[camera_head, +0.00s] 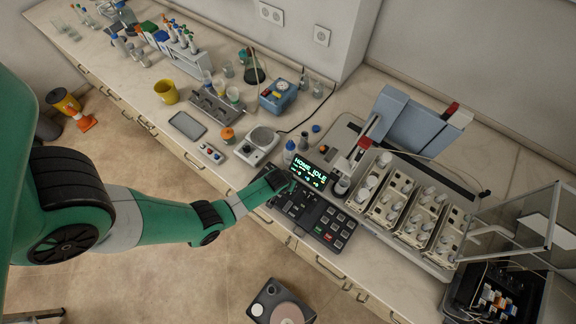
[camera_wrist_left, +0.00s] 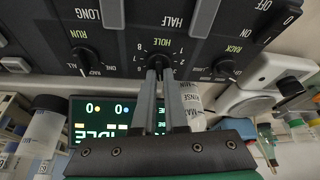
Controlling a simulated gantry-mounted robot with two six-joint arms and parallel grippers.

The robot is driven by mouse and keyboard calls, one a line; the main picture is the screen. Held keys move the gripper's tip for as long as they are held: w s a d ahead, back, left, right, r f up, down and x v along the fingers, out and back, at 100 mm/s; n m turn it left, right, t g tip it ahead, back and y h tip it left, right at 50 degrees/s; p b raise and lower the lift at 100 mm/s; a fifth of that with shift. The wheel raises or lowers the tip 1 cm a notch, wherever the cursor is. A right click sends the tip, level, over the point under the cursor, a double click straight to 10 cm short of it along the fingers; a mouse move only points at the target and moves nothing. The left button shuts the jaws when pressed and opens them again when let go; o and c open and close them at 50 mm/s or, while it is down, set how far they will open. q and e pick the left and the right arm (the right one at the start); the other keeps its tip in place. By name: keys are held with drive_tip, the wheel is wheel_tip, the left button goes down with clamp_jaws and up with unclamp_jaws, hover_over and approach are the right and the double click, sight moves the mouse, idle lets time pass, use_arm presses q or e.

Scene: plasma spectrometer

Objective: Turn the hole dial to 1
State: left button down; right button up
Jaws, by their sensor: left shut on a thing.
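The black control panel (camera_head: 310,213) stands on the bench near its front edge, with a lit display (camera_head: 311,173) that reads like "HOME IDLE". In the left wrist view the panel's lettering is upside down, and the HOLE dial (camera_wrist_left: 160,62) is a small dark knob ringed by numbers. My left gripper (camera_head: 288,184) reaches the panel from the left. In the left wrist view its two grey fingers (camera_wrist_left: 157,75) are closed on the HOLE dial. The fingers cover much of the dial, and I cannot tell which number it points to. My right gripper is in no view.
In the left wrist view the RUN knob (camera_wrist_left: 84,57) and RACK knob (camera_wrist_left: 225,67) flank the HOLE dial. A white bottle (camera_head: 290,152) stands behind the panel. Racks of vials (camera_head: 400,205) stand to the right, and a white hotplate-like device (camera_head: 258,145) to the left.

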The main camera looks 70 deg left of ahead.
use_arm(q)
drive_tip(key=shift+r+n+g+p, duration=0.1)
drive_tip(key=shift+n+g+p, duration=0.25)
drive_tip(key=shift+n, duration=0.55)
drive_tip(key=n+y+p, duration=0.1)
drive_tip(key=n, duration=0.1)
drive_tip(key=shift+n+g, duration=0.35)
drive_tip(key=shift+n, duration=0.05)
drive_tip(key=shift+w+n+g+p, duration=0.1)
drive_tip(key=shift+n+g+p, duration=0.25)
drive_tip(key=shift+n, duration=0.55)
drive_tip(key=shift+n+g, duration=0.35)
drive_tip(key=shift+n, duration=0.55)
drive_tip(key=n, duration=0.1)
drive_tip(key=n+g+b, duration=0.1)
drive_tip(key=shift+f+n, duration=0.2)
drive_tip(key=shift+n, duration=0.1)
drive_tip(key=shift+n+g+b, duration=0.4)
drive_tip(key=shift+n+b, duration=0.35)
drive_tip(key=shift+n, duration=0.35)
drive_tip(key=shift+n+b, duration=0.35)
drive_tip(key=shift+n, duration=0.25)
drive_tip(key=shift+r+g, duration=0.1)
drive_tip(key=shift+g, duration=0.2)
